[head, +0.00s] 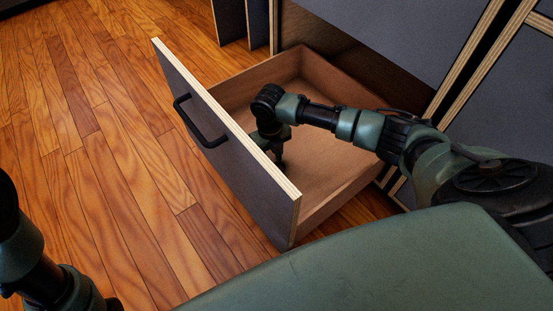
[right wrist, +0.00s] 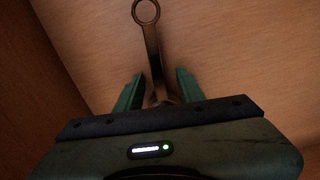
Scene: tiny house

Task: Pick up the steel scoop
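The steel scoop (right wrist: 152,45) shows in the right wrist view as a narrow metal handle with a ring at its end. It lies on the wooden drawer floor, and its lower part is hidden behind my gripper body. My right gripper (right wrist: 158,90) is open, with one green finger on each side of the handle and gaps visible between. In the head view my right gripper (head: 278,152) points down inside the open drawer; I cannot make out the scoop there. My left gripper is not in view; only part of my left arm shows at lower left.
The drawer (head: 325,202) is pulled out, its dark front panel (head: 235,150) with a black handle (head: 200,122) facing left. Its walls stand close around my right gripper. Dark cabinet fronts (head: 390,35) rise behind. The wooden floor (head: 95,130) at left is clear.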

